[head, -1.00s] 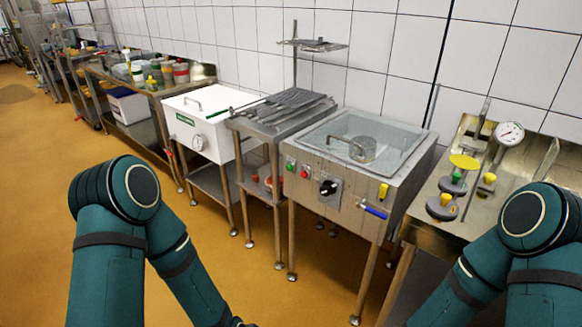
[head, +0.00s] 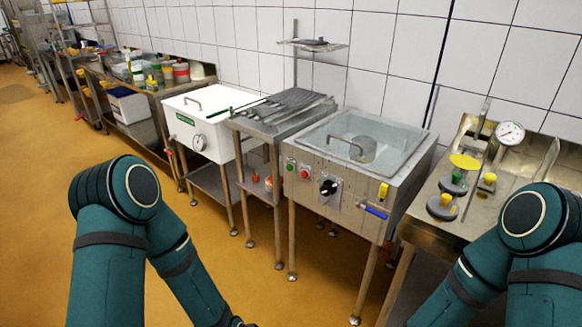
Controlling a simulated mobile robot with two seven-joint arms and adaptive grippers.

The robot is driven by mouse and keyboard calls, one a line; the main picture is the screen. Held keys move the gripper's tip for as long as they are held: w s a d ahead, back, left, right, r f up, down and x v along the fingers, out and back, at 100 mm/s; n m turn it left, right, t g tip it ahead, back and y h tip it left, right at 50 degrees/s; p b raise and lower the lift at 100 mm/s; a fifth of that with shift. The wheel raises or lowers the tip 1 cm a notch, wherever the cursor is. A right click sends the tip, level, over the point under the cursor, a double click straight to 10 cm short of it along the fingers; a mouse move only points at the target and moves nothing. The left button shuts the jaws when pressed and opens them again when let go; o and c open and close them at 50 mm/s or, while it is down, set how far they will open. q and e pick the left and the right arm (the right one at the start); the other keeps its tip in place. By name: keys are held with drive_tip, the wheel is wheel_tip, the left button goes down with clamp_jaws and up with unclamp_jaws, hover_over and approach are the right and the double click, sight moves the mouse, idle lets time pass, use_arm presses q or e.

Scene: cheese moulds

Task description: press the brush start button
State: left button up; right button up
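A steel wash machine (head: 312,222) with a clear lid (head: 395,150) stands on legs right of the middle. On its front panel are a green button (head: 290,165), a red button (head: 305,173) and a black knob (head: 328,188). Any labels there are too small to read, so I cannot tell which one is the brush start button. The panel is unobstructed. Both of my arms show in the lower corners, apart from the machine. My left and right grippers are outside the frame.
A white lidded box (head: 200,133) and a steel stand with a ribbed rack (head: 275,108) are left of the machine. A steel bench (head: 430,225) with a dial gauge (head: 509,133) and yellow-topped pieces is to the right. The orange floor (head: 245,275) in front is clear.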

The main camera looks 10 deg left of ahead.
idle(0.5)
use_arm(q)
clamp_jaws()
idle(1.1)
